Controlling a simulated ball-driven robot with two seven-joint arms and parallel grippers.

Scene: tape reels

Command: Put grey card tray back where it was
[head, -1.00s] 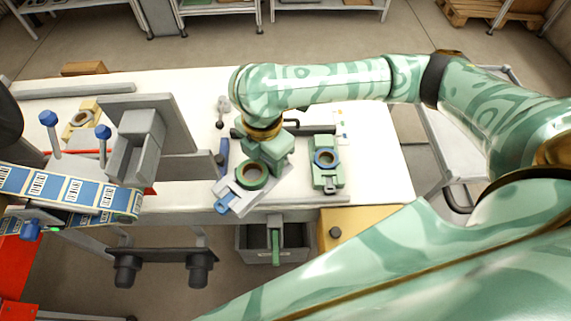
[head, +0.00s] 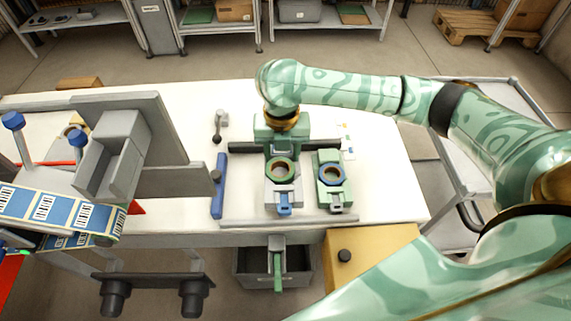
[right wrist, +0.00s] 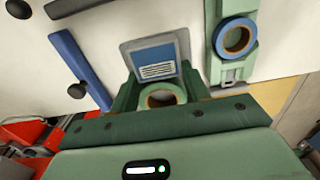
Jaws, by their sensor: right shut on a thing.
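The grey card tray (head: 297,194) carries a green-rimmed reel (head: 281,170) and a blue card or tab at its front end. My right gripper (head: 281,158) is over its back end, shut on it. In the right wrist view the tray (right wrist: 184,40) lies beyond the green fingers, with its blue card (right wrist: 156,60) showing and the reel between the fingers. The tray lies straight, close to the left of a green tray (head: 342,193) with a blue reel. I cannot tell whether it touches the table. My left gripper is not in view.
A dark rail (head: 243,147) runs behind the trays and a grey strip (head: 275,222) along the table's front. A blue bar (head: 218,190) lies to the left. A grey machine (head: 110,150) with a label band stands further left. White table right of the green tray is clear.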

